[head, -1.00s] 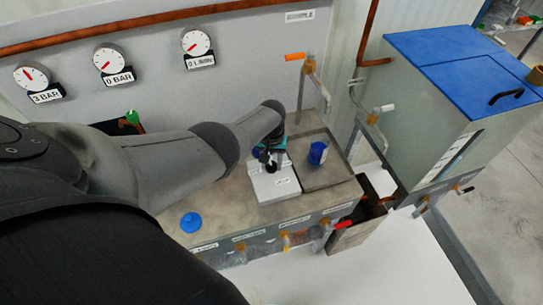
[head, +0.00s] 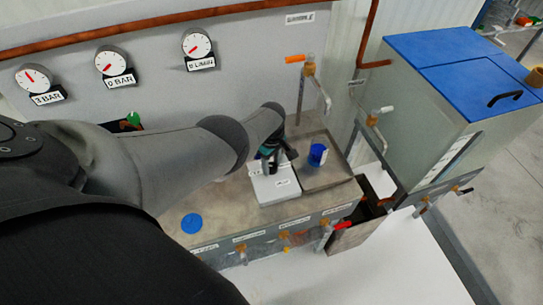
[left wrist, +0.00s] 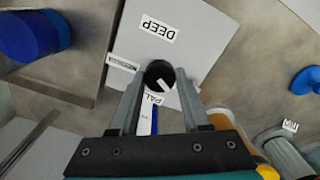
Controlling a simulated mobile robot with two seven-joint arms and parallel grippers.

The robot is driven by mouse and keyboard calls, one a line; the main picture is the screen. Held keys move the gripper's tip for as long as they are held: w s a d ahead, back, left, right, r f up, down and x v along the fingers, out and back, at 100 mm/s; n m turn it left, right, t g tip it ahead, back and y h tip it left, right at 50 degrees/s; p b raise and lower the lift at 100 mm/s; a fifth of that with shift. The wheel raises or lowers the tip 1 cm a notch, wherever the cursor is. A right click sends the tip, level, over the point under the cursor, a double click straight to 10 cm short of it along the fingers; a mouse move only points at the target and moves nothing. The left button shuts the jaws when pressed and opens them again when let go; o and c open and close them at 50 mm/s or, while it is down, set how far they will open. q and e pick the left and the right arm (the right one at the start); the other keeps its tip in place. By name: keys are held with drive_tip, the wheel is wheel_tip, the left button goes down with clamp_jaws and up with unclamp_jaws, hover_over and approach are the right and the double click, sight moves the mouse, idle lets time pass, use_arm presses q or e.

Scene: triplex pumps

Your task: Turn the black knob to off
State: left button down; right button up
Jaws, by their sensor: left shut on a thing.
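The black knob (left wrist: 158,74) sits on a pale box (left wrist: 205,30) in the left wrist view. It has a white pointer mark pointing to the lower right in that view. Labels reading "DEEP" and, partly covered, "PAL..." lie around it. My left gripper (left wrist: 160,82) is shut on the knob, one finger on each side. In the head view my left gripper (head: 271,160) is over the back of the white box (head: 276,188) on the bench, and it hides most of the knob. My right gripper is not in view.
A blue cup (head: 317,154) stands right of the box. A blue round piece (head: 191,223) lies on the bench at left. Several valves line the bench front, one with a red handle (head: 344,225). An orange-handled tap (head: 295,58) and three gauges are behind.

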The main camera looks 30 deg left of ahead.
use_arm(q)
drive_tip(key=shift+n, duration=1.6)
drive_tip(key=shift+c, duration=1.8)
unclamp_jaws()
drive_tip(key=shift+r, duration=0.1)
wheel_tip(320, 180, up, 8)
drive_tip(key=p, duration=0.7)
drive_tip(key=shift+f, duration=0.25)
drive_tip(key=shift+r, duration=1.4)
wheel_tip(320, 180, up, 5)
hover_over(271, 167)
drive_tip(key=shift+w+f+p, duration=0.1)
drive_tip(key=shift+p, duration=0.3)
